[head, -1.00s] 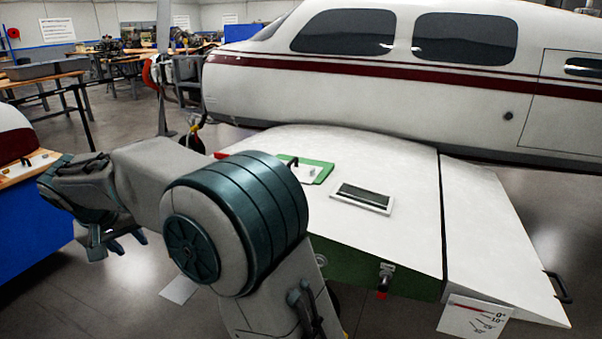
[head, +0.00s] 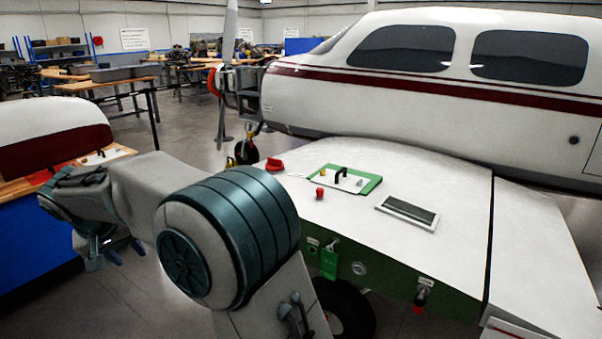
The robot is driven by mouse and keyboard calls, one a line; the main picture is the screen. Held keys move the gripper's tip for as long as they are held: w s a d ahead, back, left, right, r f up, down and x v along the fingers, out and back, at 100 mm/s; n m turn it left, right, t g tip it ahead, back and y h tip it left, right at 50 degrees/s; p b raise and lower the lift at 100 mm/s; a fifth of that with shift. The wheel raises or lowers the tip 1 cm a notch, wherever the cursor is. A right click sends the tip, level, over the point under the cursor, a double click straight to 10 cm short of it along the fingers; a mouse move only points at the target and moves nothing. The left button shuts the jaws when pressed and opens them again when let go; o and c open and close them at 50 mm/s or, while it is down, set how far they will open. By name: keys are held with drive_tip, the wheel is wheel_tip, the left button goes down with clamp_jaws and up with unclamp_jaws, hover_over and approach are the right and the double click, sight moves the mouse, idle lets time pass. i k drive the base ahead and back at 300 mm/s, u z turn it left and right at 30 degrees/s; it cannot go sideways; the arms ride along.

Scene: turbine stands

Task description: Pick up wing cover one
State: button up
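A white cover plate with a black handle (head: 341,178) lies on a green-edged area of the white wing (head: 440,190). A similar white plate with a small handle (head: 106,157) lies on the wooden top of the blue bench at the left. I cannot tell from any marking which one is wing cover one. My gripper (head: 114,256) hangs at the left, pointing down, in front of the blue bench and away from both plates. Its dark blue fingers look apart, with nothing visible between them.
A red knob (head: 320,193), a red piece (head: 274,165) and a dark-windowed panel (head: 408,212) are on the wing. Fittings line its green front edge. The blue bench (head: 35,235) also bears a white-and-red shell (head: 50,145). Grey floor (head: 185,135) is open between bench and aircraft.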

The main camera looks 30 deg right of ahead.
sight(340, 179)
drive_tip(key=z, duration=0.05)
drive_tip(key=i, duration=0.95)
drive_tip(key=z, duration=1.15)
drive_tip(key=i, duration=0.7)
drive_tip(key=z, duration=0.8)
